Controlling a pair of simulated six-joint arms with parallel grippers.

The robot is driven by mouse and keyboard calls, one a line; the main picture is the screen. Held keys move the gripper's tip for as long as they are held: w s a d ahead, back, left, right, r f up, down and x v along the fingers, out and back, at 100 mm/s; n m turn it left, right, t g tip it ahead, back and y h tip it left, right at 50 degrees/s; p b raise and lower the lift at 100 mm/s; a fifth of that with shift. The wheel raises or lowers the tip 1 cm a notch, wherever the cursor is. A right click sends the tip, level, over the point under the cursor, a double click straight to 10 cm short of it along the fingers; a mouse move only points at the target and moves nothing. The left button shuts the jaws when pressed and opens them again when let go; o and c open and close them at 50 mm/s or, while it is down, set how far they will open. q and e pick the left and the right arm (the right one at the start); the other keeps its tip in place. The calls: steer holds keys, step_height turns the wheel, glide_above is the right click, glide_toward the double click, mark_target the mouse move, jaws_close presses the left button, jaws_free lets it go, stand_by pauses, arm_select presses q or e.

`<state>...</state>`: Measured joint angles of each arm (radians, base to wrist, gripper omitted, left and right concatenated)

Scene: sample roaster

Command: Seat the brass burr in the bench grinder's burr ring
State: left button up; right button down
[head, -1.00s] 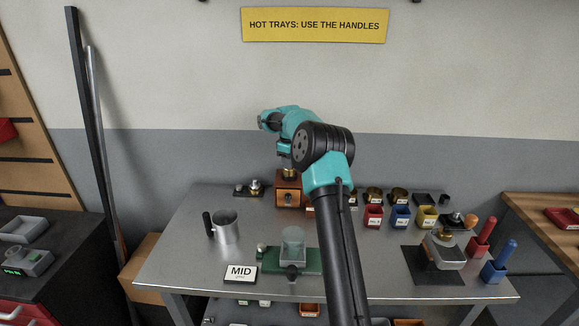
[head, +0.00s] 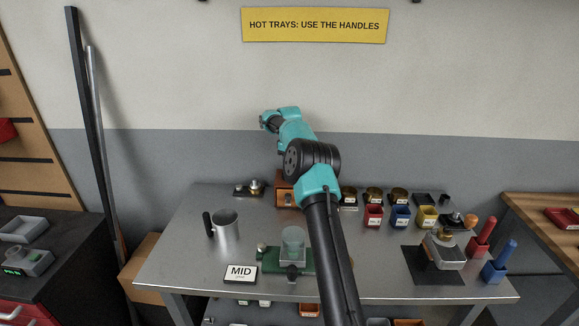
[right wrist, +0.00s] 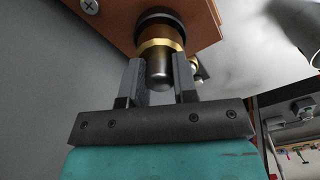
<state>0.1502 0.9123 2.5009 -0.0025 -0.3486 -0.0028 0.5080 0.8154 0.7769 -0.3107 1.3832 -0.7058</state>
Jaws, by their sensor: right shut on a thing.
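The bench grinder is a copper-brown box (head: 284,193) at the back of the steel bench, partly behind my right arm in the head view. In the right wrist view its brown body (right wrist: 205,14) fills the top, with a dark round ring (right wrist: 153,18) on it. My right gripper (right wrist: 159,66) is shut on the brass burr (right wrist: 162,46), with its grey shank (right wrist: 158,78) between the fingers. The burr's brass band lies close against the dark ring, lined up with it. I cannot tell how deep it sits. The head view hides this gripper's fingers. My left gripper is not in view.
A steel pitcher (head: 225,227), a MID card (head: 240,273) and a green stand with a clear cup (head: 292,240) are on the bench's left and middle. Red (head: 373,216), blue (head: 400,216) and yellow (head: 426,216) bins stand right of my arm. A grey device (head: 442,255) sits on a dark mat.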

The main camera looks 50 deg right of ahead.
steer(key=shift+f, duration=1.1)
steer(key=shift+f, duration=0.15)
steer(key=c, duration=0.9)
jaws_free()
step_height(320, 180, up, 12)
steer(key=shift+r, duration=0.1)
